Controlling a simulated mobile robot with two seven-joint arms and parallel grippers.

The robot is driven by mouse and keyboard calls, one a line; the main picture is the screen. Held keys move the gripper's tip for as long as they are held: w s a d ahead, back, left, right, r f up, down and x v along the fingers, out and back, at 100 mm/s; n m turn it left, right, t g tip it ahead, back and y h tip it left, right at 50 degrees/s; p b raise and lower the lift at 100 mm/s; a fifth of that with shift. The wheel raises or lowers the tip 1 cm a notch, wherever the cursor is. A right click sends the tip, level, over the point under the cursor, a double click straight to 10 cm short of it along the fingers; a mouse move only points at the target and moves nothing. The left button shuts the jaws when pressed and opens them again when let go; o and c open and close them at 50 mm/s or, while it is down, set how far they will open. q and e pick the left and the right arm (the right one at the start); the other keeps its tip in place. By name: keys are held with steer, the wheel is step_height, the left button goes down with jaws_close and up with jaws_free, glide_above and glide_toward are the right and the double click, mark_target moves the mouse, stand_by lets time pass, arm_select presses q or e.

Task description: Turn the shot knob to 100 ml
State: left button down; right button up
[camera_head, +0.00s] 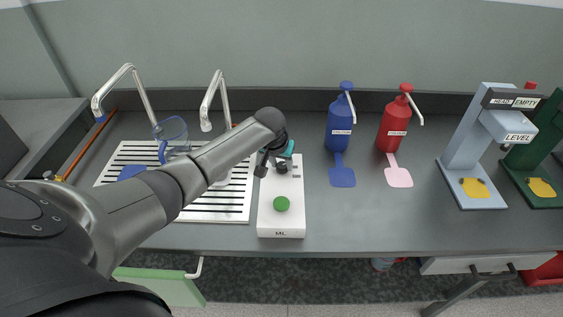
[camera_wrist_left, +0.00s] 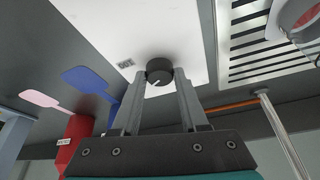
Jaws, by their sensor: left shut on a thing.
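The shot knob (camera_wrist_left: 159,67) is a round black knob with a short white pointer line, on the white box (camera_head: 267,218) marked "ML". My left gripper (camera_wrist_left: 160,75) has one finger on each side of the knob and is shut on it. In the head view my left gripper (camera_head: 273,164) is at the far part of the box's top and largely hides the knob. A small dark-marked patch (camera_wrist_left: 126,63) on the box is too small to read, so I cannot tell the setting. My right gripper is not in view.
A green button (camera_head: 282,204) is on the box's near part. A slotted drain tray (camera_head: 235,206) with two taps lies to the left. Blue (camera_head: 340,125) and red (camera_head: 393,128) pump bottles stand to the right, and pale blue (camera_head: 465,150) and green stands farther right.

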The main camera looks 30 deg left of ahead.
arm_select(q)
steer(key=m+h+p, duration=0.1)
steer(key=m, duration=0.1)
steer(key=shift+a+m, duration=0.1)
steer(key=shift+m, duration=0.2)
steer(key=shift+m+h, duration=0.4)
steer(key=shift+m, duration=0.5)
steer(key=m+h, duration=0.1)
steer(key=m, duration=0.1)
steer(key=shift+a+f+m+b, duration=0.1)
steer(key=shift+m+b, duration=0.2)
steer(key=shift+b, duration=0.05)
steer(key=shift+w+m+g+h+b, duration=0.1)
steer(key=shift+m+g+h+b, duration=0.25)
steer(key=shift+m+b, duration=0.65)
steer(key=shift+m+g+h+b, duration=0.3)
steer(key=shift+m+b, duration=0.4)
steer(key=shift+m, duration=0.5)
steer(key=shift+c, duration=2.1)
jaws_free()
steer(key=shift+a, duration=0.1)
